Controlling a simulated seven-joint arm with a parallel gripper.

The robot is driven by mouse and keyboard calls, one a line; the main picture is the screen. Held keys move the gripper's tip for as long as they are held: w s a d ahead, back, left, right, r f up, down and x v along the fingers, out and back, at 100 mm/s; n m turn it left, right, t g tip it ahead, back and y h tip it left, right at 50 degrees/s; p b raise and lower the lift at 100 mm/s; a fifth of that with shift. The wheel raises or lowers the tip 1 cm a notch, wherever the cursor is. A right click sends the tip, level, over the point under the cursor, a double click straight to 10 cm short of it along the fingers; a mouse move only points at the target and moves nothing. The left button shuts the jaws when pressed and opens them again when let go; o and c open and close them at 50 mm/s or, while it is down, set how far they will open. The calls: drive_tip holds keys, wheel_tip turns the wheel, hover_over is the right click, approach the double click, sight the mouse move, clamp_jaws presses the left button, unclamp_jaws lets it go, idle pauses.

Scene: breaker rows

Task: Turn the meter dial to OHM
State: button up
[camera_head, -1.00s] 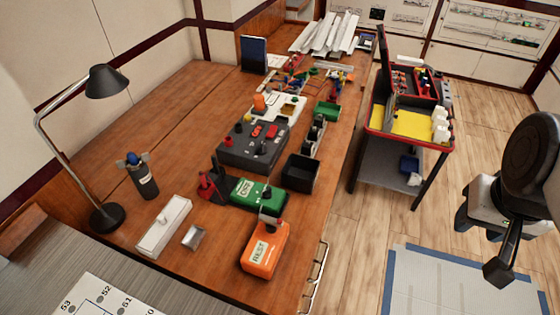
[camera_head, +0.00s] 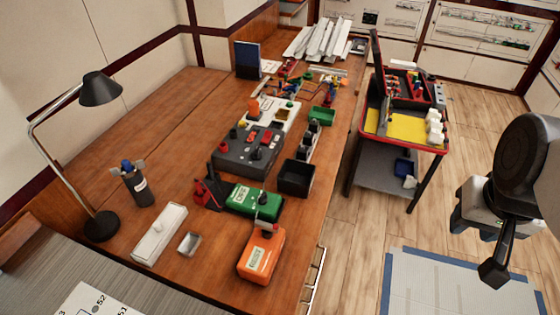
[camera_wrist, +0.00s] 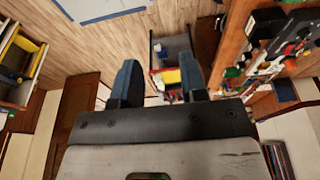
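No dial marked OHM can be read in these views. I cannot tell which is the meter. My gripper (camera_wrist: 159,80) shows in the wrist view with its two fingers apart and nothing between them. It is away from the bench objects.
A tool cart (camera_head: 405,128) stands right of the bench. Floor between cart and my arm is open.

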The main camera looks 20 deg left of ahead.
drive_tip(key=w+a+f+n, duration=0.3)
drive_tip(key=w+a+n, duration=0.5)
drive_tip(key=w+a, duration=0.15)
drive_tip(key=n+t+h, duration=0.1)
drive_tip(key=n+h, duration=0.1)
drive_tip(key=n, duration=2)
approach(262, 195)
drive_tip(key=shift+w+f, duration=0.2)
drive_tip(key=shift+f, duration=0.5)
drive_tip(key=shift+x, duration=3.85)
drive_tip(key=shift+w, duration=0.1)
drive_tip(key=shift+c, duration=0.4)
